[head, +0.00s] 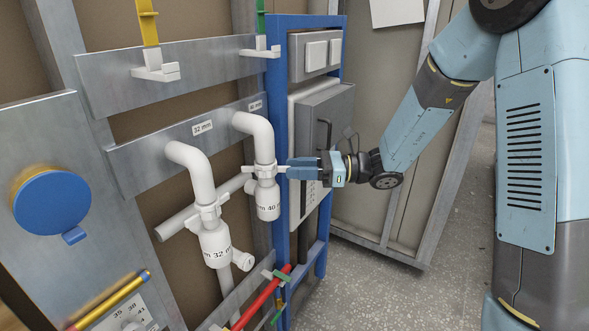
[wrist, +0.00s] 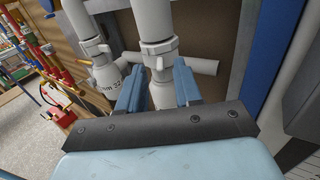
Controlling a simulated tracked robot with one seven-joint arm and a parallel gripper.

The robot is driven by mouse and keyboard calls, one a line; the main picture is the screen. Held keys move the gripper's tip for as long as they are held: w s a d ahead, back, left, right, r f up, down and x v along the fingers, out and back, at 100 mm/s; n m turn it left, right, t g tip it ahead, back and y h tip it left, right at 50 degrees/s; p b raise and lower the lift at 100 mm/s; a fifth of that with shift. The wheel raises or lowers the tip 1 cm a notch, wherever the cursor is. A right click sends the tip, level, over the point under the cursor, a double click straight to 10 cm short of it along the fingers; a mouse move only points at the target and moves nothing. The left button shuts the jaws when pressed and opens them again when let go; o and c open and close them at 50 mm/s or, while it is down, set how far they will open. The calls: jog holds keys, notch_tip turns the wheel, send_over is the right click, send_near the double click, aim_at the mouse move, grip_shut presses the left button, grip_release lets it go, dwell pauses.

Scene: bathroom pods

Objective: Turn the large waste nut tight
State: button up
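The large waste nut (head: 265,172) is a white ring with lugs on the right-hand white trap, under the bent pipe labelled 40 mm. It also shows in the wrist view (wrist: 158,47), just beyond my fingertips. My gripper (head: 289,168) reaches in from the right, its blue fingers level with the nut and close to its right side. In the wrist view my gripper (wrist: 159,66) has its fingers apart, with the white trap body seen between them. I see no clear grip on the nut; whether a finger touches it I cannot tell.
The smaller 32 mm trap (head: 214,246) with its own nut stands to the left. A blue upright post (head: 281,110) and a grey box (head: 326,110) are close on the right. A red pipe (head: 262,296) runs below. Open floor lies at the lower right.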

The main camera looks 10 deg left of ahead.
jog(key=shift+s+a, duration=0.15)
jog(key=shift+a, duration=0.5)
jog(key=shift+c, duration=0.2)
grip_shut()
